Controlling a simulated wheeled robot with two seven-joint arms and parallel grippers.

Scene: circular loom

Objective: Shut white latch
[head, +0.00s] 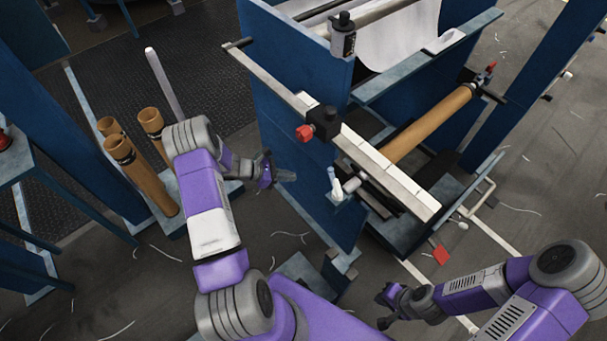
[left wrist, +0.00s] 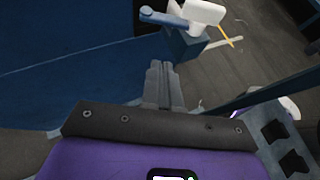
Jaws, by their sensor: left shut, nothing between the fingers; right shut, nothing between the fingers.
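The white latch (head: 336,187) sits on the near end of the blue loom frame, below the pale rail. It also shows at the top of the left wrist view (left wrist: 203,13), with a blue part beside it. My left gripper (head: 286,176) is shut and empty, to the left of the latch and apart from it. Its closed fingers (left wrist: 161,72) point toward the latch area in the left wrist view. My right gripper (head: 386,308) is shut and empty, low over the floor at the lower right. Whether the latch is open cannot be told.
Brown tubes (head: 140,172) stand at left. A red piece (head: 440,255) lies on the floor.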

